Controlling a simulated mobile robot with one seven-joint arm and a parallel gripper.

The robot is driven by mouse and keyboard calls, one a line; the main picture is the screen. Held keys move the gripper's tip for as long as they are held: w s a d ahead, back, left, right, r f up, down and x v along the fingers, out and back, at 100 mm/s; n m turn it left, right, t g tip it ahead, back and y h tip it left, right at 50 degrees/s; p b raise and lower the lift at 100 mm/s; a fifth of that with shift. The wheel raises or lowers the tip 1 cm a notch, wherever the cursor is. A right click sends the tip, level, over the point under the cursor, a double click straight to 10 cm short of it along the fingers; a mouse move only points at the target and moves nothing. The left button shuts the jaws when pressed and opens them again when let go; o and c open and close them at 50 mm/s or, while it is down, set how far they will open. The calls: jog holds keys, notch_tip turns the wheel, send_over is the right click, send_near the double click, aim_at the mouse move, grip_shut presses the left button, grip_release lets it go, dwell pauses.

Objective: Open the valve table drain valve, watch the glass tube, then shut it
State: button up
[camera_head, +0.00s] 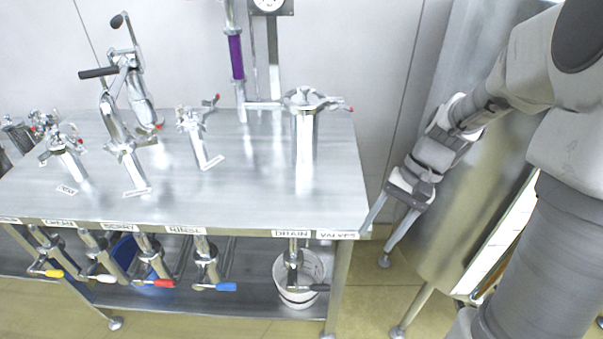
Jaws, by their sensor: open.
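The valve table (255,190) is a shiny steel bench with labels along its front edge. The drain valve (293,262) hangs below the DRAIN label, and its dark handle (315,287) points to the right. A white bucket (311,268) stands on the lower shelf, around and behind the valve's lower end in this view. The glass tube (236,58) stands upright at the back of the table and shows purple along its visible length. My gripper (381,232) points down just right of the table's front right corner, apart from the drain valve. It is open and empty.
Several valves with yellow, white, red and blue handles (220,287) hang left of the drain valve. Tall fittings (305,130) stand on the table. A large steel tank (470,190) on legs stands at right. The floor (365,290) between table and tank is clear.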

notch_tip(320, 180, down, 16)
jog(key=w+d+m+g+y+b, duration=0.1)
jog(key=w+d+m+y+b, duration=0.1)
jog(key=m+y+b, duration=0.35)
jog(key=m+t+y+b, duration=0.5)
jog(key=y, duration=0.3)
send_near(310, 288)
jog(key=a, duration=0.3)
jog(key=a+b, duration=0.1)
jog(key=a, duration=0.3)
jog(key=w+a+b, duration=0.1)
jog(key=a, duration=0.3)
jog(key=shift+a, duration=0.25)
grip_shut()
jog(key=shift+w, duration=0.1)
